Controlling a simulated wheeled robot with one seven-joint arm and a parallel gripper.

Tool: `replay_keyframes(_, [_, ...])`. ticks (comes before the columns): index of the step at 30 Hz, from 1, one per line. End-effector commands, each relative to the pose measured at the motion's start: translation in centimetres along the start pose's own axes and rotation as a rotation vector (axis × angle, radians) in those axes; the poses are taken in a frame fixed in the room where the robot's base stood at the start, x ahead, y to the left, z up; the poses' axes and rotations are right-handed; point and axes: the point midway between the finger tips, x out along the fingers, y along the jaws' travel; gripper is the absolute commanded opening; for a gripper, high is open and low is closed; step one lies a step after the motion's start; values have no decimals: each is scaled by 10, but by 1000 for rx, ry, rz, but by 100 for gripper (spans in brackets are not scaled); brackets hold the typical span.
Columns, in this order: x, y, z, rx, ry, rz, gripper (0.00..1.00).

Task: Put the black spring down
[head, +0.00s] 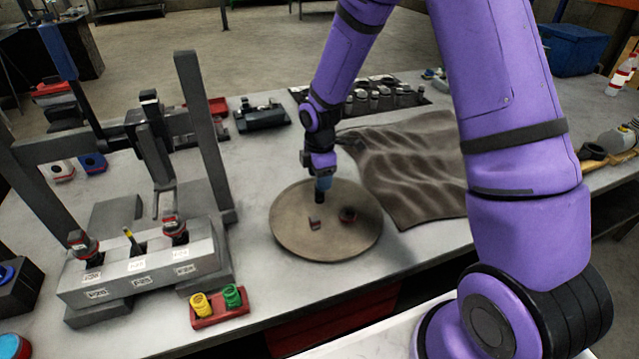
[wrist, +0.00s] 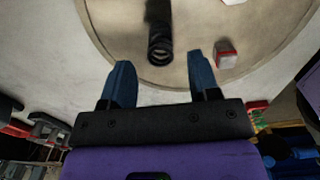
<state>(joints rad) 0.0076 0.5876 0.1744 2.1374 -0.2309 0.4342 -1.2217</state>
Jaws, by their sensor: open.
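The black spring (wrist: 160,45) shows in the wrist view as a dark coiled cylinder over the tan round disc (wrist: 108,30), ahead of and between the two blue fingertips. My gripper (wrist: 159,62) is open, with a visible gap between each finger and the spring. In the head view my gripper (head: 322,184) points down above the far part of the disc (head: 300,245). A dark piece shows just under the fingertips there, but I cannot clearly tell whether it is the spring.
A small red and pale block (wrist: 225,54) lies on the disc, right of the spring in the wrist view. A dark round part (head: 348,215) is on the disc. A crumpled cloth (head: 415,165) lies behind right; a grey fixture (head: 145,265) stands left.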

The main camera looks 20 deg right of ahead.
Motion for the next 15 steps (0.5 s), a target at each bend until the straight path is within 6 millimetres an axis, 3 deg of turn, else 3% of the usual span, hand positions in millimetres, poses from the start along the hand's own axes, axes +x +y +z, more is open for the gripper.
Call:
replay_keyframes(9, [-64, 0, 0, 1, 1, 4, 56])
replay_keyframes(15, [-87, 0, 0, 0, 0, 2, 56])
